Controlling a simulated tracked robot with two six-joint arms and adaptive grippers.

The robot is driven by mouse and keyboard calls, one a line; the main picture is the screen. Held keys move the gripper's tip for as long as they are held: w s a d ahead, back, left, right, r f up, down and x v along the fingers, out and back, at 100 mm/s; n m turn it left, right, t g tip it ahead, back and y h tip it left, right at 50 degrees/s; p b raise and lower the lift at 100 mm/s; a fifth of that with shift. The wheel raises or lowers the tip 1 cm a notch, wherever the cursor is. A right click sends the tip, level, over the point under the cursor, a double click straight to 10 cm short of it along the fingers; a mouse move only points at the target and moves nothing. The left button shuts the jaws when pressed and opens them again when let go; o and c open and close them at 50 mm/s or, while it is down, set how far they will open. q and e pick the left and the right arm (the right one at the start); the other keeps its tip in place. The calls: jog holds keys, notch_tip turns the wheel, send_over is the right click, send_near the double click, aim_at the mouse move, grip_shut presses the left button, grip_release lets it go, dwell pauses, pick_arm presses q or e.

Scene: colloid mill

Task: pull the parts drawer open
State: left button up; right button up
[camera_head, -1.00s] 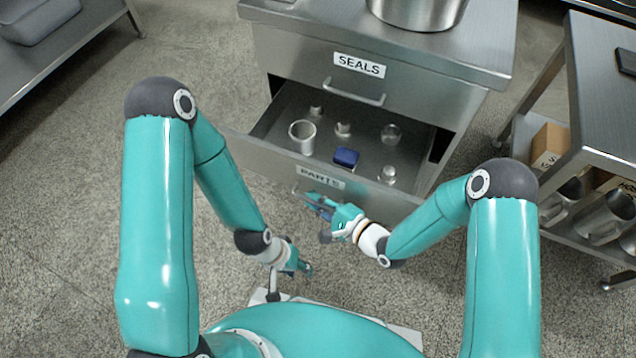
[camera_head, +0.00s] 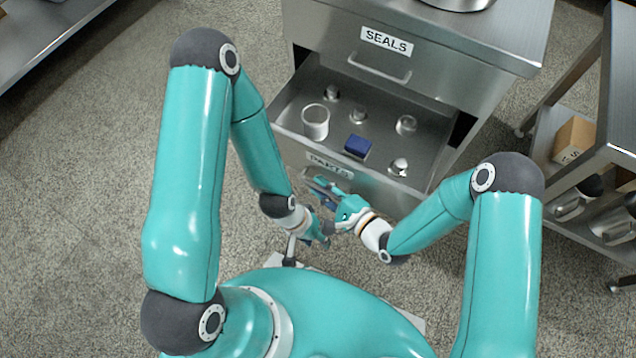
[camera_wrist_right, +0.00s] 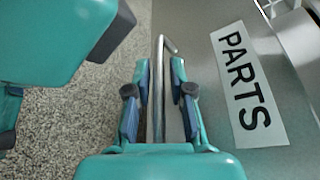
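The parts drawer (camera_head: 300,150) stands pulled out of the steel cabinet, its inside showing. Its front bears a PARTS label (camera_head: 329,165), large in the right wrist view (camera_wrist_right: 248,88). In that view the drawer's bar handle (camera_wrist_right: 158,85) runs between the two fingers of my right gripper (camera_wrist_right: 160,95), with narrow gaps on both sides. In the head view my right gripper (camera_head: 322,190) is at the drawer front and hides most of the handle. My left gripper (camera_head: 322,234) hangs just below it, clear of the drawer; its fingers are too small to read.
The closed SEALS drawer (camera_head: 400,62) is above. A shelf cart with a cardboard box (camera_head: 574,140) stands at right. Open floor (camera_head: 80,200) lies at left.

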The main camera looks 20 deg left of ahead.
jog(key=v, duration=1.2)
jog(key=shift+f, duration=0.1)
dwell(0.4)
jog(key=w+d+f+n+h, duration=0.1)
jog(key=d+f+n+h, duration=0.3)
jog(key=d+f+h, duration=0.25)
jog(key=s+d+f+n+g+h, duration=0.4)
jog(key=s+d+g, duration=0.15)
jog(key=d, duration=0.45)
notch_tip(320, 180, up, 32)
jog(key=s+p, duration=0.1)
jog(key=p, duration=3)
jog(key=shift+s+f+n+p, duration=0.15)
jog(key=shift+f+n+p, duration=0.05)
jog(key=shift+n+p, duration=0.2)
